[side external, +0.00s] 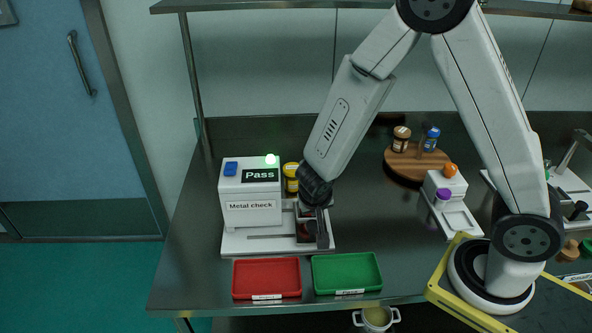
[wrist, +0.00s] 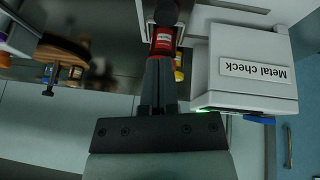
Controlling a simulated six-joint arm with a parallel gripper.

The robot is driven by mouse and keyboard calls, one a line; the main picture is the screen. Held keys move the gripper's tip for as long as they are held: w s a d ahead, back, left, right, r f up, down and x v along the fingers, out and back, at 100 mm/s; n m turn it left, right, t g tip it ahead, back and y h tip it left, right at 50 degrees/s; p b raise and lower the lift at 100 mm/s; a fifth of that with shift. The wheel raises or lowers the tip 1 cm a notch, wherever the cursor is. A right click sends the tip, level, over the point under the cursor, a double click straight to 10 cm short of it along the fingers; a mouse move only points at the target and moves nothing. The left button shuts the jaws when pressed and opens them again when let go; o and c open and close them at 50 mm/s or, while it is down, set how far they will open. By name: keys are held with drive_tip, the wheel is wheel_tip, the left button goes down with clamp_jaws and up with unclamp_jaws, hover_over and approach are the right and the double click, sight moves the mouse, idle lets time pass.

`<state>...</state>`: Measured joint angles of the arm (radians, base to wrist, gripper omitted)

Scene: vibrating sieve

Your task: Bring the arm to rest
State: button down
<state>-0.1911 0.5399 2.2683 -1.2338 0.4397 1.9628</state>
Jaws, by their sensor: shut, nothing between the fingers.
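My gripper (side external: 318,228) is low at the right end of the metal check machine (side external: 252,205), over its white base plate. In the wrist view my gripper's fingers (wrist: 160,64) are together and empty. A small red jar with a pale label (wrist: 163,40) is right at the fingertips in that view. I cannot tell whether they touch it. In the side view my gripper mostly hides this jar.
A red tray (side external: 266,262) and a green tray (side external: 346,258) lie empty in front of the machine. A yellow jar (side external: 291,170) stands behind my gripper. A round wooden stand with jars (side external: 405,176) and a white device (side external: 445,187) are to the right. A shelf (side external: 270,5) runs above.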

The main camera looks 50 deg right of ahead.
drive_tip(key=s+r+n+y, duration=0.4)
drive_tip(key=s+r+n, duration=0.3)
drive_tip(key=s+r, duration=0.1)
drive_tip(key=shift+r, duration=0.5)
drive_tip(key=shift+a, duration=0.1)
